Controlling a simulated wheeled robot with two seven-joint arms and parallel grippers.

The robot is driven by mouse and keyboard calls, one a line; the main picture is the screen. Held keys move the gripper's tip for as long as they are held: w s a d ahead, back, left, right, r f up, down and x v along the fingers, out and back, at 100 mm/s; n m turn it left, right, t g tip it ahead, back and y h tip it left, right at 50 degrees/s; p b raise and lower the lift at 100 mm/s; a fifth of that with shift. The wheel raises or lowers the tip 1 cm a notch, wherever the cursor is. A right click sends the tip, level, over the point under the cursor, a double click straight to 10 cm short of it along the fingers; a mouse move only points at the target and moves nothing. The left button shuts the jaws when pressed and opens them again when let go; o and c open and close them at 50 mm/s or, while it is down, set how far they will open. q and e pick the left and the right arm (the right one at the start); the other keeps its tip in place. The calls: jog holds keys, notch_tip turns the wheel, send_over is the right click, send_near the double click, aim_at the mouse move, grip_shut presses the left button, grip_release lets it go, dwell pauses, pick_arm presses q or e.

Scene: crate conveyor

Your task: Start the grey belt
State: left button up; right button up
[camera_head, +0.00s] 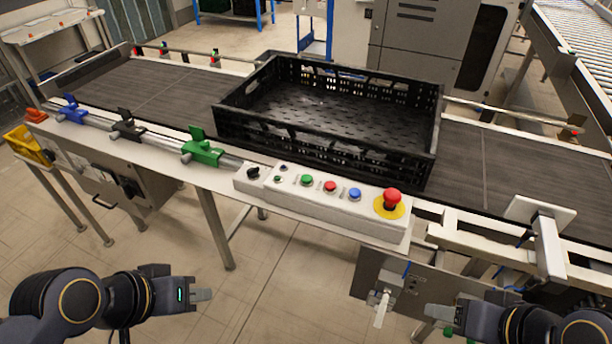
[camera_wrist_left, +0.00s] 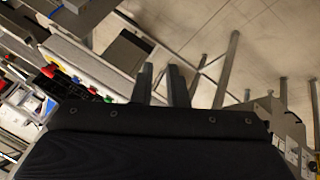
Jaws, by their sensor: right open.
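The dark grey belt (camera_head: 172,84) runs across the head view. A white control box (camera_head: 290,194) on its near edge carries a black knob (camera_head: 253,172), a green button (camera_head: 307,180), a red button (camera_head: 330,186), a blue button (camera_head: 355,194) and a red mushroom button (camera_head: 391,199) on a yellow disc. My left gripper (camera_head: 203,294) is low in front of the conveyor, apart from the box. In the left wrist view its fingers (camera_wrist_left: 161,84) show a gap with nothing between. My right gripper (camera_head: 432,312) is open at the lower right, below the conveyor edge.
A black crate (camera_head: 325,157) sits on the belt behind the box. A near-side rail carries blue (camera_head: 71,109), black (camera_head: 128,126) and green (camera_head: 203,150) clamps. A white plate on a post (camera_head: 546,240) stands at right. The floor before the conveyor is clear.

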pick_arm(q)
grip_shut()
dwell(0.3)
dwell(1.0)
